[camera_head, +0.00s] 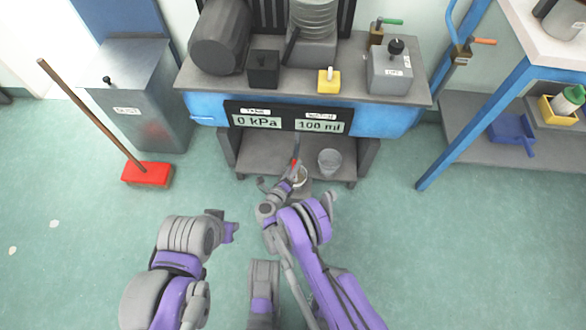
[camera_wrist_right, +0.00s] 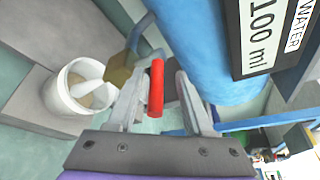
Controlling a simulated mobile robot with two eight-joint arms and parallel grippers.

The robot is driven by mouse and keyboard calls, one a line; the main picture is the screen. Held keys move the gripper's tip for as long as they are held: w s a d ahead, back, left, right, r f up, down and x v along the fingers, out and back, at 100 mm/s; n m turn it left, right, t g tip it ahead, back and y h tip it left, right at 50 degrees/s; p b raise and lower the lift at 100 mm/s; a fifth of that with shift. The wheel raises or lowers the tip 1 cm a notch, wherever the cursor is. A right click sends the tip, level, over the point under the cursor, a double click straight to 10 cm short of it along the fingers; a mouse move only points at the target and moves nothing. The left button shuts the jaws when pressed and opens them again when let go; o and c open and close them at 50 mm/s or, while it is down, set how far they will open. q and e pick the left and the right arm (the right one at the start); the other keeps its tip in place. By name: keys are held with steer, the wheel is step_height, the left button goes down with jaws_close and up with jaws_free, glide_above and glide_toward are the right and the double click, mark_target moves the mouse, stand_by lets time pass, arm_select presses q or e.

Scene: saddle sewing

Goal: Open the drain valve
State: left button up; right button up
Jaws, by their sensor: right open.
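The drain valve shows in the right wrist view as a brass body (camera_wrist_right: 120,68) with a red handle (camera_wrist_right: 156,88), on a pipe beside the blue tank (camera_wrist_right: 205,45). My right gripper (camera_wrist_right: 154,96) is open, with its fingers on either side of the red handle. In the head view, my right gripper (camera_head: 292,173) is under the bench front, and a small bit of the red handle (camera_head: 294,163) shows; the brass body is hidden there. A white bucket (camera_wrist_right: 72,100) stands below the valve. My left gripper (camera_head: 229,232) is low at the left, away from the bench; its fingers are unclear.
Displays on the bench front read 0 kPa (camera_head: 257,121) and 100 ml (camera_head: 319,126). A metal bin (camera_head: 140,100) and a red broom (camera_head: 147,174) are left. Floor in front of the bench is clear.

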step_height(320, 180, up, 10)
steer(key=shift+f+p, duration=0.2)
steer(key=shift+p, duration=1)
